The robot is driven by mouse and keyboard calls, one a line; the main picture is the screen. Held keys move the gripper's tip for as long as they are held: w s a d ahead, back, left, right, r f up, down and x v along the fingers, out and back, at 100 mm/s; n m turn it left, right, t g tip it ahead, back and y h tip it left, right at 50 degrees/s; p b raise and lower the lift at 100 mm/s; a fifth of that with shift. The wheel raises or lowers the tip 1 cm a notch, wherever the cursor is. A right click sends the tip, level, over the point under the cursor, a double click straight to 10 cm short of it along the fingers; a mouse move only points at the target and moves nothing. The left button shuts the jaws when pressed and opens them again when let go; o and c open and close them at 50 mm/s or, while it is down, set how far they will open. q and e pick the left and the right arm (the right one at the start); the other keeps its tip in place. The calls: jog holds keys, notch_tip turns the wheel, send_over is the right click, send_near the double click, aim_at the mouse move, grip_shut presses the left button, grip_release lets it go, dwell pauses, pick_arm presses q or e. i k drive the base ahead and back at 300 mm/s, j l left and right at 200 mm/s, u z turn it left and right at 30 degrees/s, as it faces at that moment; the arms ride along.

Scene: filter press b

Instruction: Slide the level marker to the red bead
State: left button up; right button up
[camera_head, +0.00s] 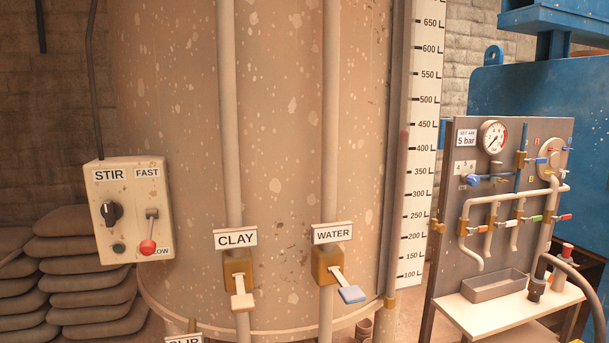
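A tall white level scale (422,165) with black numbers stands upright at the right side of the big tan tank. A small brass-coloured piece (438,227) sits at the scale's right edge, between the 200 and 250 marks. It may be the level marker, but I cannot tell for sure. A faint reddish patch (404,137) shows along the scale's left side, between the 400 and 450 marks. It may be the red bead, but it is too small and blurred to be certain. Neither of my grippers is in view.
The tank (280,110) carries CLAY (238,268) and WATER (326,266) valves with levers sticking out. A STIR box (132,212) is at left, above stacked sacks (85,270). A gauge panel (510,190) with a small shelf (500,309) stands close right of the scale.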

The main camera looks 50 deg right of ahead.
aim_at(440, 227)
jog(key=z, duration=2.15)
